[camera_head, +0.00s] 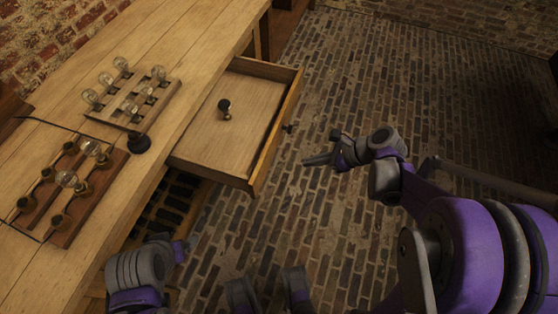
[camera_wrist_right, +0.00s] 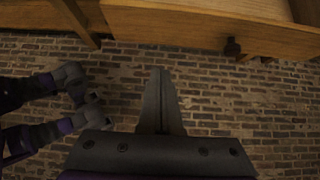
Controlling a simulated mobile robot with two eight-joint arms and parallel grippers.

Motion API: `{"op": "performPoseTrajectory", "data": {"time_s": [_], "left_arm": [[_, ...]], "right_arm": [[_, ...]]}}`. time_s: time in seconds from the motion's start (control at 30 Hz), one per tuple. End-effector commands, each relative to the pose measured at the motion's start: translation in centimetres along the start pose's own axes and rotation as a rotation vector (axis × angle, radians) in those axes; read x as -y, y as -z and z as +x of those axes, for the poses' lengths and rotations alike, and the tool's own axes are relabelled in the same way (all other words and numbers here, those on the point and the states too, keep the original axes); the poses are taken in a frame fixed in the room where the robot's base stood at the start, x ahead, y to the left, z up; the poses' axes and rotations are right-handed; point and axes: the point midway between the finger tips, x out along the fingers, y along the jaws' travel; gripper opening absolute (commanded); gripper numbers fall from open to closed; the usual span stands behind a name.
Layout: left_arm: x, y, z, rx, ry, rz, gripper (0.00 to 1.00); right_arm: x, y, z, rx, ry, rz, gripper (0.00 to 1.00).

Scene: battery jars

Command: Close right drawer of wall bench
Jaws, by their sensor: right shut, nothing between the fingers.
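The right drawer (camera_head: 225,125) of the wooden wall bench (camera_head: 180,60) is pulled open. A small dark knobbed object lies inside it (camera_head: 225,109). The drawer's front, with a dark knob (camera_head: 288,128), faces right toward my right gripper. My right gripper (camera_head: 308,161) is shut and empty, a short way to the right of the drawer front and apart from it. In the right wrist view the shut fingers (camera_wrist_right: 162,75) point toward the bench, with the drawer front (camera_wrist_right: 260,35) and its knob (camera_wrist_right: 232,47) at upper right. My left arm shows at the bottom of the head view; its fingertips are not clear.
On the bench top stand a rack with several glass bulbs (camera_head: 130,100), a dark wooden board with brass fittings and bulbs (camera_head: 65,190), and a black round object (camera_head: 138,142). The brick floor (camera_head: 400,80) right of the drawer is clear.

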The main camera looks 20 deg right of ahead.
Motion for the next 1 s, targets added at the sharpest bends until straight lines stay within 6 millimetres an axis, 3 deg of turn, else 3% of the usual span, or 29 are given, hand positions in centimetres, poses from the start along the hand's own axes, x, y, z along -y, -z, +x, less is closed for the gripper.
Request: {"op": "performPoseTrajectory", "data": {"time_s": [0.17, 0.53, 0.7, 1.0], "left_arm": [[0.0, -0.2, 0.5, 0.002, 0.000, 0.000, 0.86], [0.0, -0.9, 1.8, 0.006, 0.000, 0.000, 0.86], [0.0, -0.8, 1.6, 0.006, 0.000, 0.000, 0.86], [0.0, -0.8, 1.6, 0.006, 0.000, 0.000, 0.86]], "right_arm": [[-0.1, 0.0, 2.6, 0.000, -0.004, -0.004, 0.00], [-0.1, -0.1, 10.3, -0.001, -0.004, -0.006, 0.00], [-0.1, -2.1, 11.7, -0.001, -0.002, -0.007, 0.00], [-0.1, -2.9, 12.5, -0.002, 0.000, -0.005, 0.00]]}}
